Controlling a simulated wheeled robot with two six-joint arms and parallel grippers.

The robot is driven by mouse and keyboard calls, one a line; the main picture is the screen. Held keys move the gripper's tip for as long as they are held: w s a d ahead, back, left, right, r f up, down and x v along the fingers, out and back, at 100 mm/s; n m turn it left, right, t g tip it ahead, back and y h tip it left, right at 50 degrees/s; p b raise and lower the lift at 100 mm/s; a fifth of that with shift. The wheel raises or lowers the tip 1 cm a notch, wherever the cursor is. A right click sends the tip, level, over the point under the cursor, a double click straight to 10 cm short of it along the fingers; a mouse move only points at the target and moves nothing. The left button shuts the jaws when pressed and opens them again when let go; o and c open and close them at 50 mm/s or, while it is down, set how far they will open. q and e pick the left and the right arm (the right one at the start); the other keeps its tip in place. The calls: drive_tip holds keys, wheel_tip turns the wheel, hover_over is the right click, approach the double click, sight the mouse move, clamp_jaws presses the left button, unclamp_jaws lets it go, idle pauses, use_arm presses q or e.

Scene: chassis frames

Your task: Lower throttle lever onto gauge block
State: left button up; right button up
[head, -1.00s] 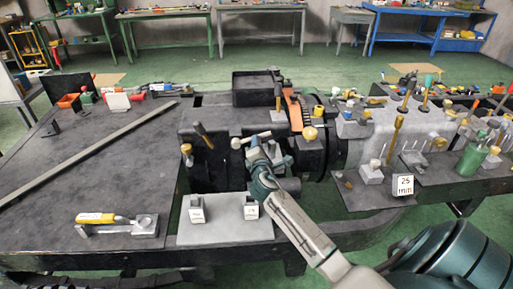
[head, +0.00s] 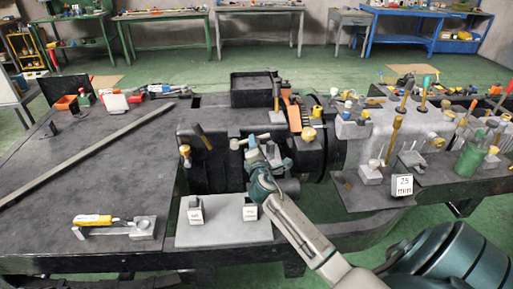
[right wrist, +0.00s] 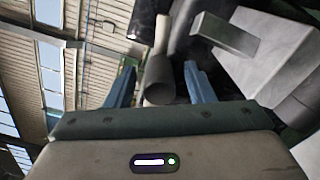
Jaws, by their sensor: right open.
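My right gripper (head: 263,163) is at the front of the dark machine, fingers pointing up and away. In the right wrist view its two blue fingers (right wrist: 160,85) are open and apart. A dark grey cylinder with a pale rod (right wrist: 159,82) shows between them; I cannot tell whether they touch it. A lever with a pale ball end (head: 236,144) stands just left of the gripper; which part is the throttle lever is unclear. A block marked 25 mm (head: 402,185) stands on the right-hand plate. Two small labelled blocks (head: 195,211) (head: 250,210) sit on the front grey plate. My left gripper is out of view.
A long bar (head: 80,155) and a yellow-handled tool (head: 95,220) lie on the left bench top. Several levers and knobs crowd the machine's right side, by a green container (head: 470,160). A black tray (head: 253,88) sits at the back. The left bench is mostly clear.

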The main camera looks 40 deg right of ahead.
drive_tip(key=shift+s, duration=0.1)
drive_tip(key=b+v, duration=0.2)
drive_tip(key=v, duration=0.8)
drive_tip(key=shift+s+a, duration=0.2)
drive_tip(key=shift+a, duration=0.1)
drive_tip(key=shift+c, duration=0.2)
